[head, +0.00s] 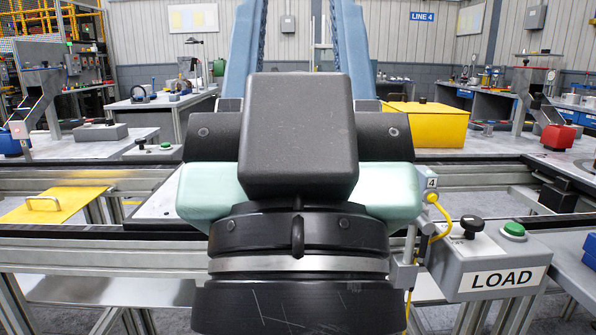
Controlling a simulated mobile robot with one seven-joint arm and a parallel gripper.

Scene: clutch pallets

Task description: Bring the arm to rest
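My gripper (299,40) fills the middle of the head view, close to the camera and pointing up. Its dark wrist ring and silver band are at the bottom, with a pale green body and a black block above. Two blue fingers rise from it, wide apart, with nothing seen between them but the far wall. The fingertips are cut off by the top edge. The gripper hides the middle of the conveyor line and what lies right behind it. The rest of my arm is out of view.
A grey LOAD control box (490,262) with a green button stands close at right, beside a yellow cable (440,215). A yellow plate with a handle (55,205) lies at left. A yellow box (425,124) stands behind at right. Conveyor rails (100,250) cross the front.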

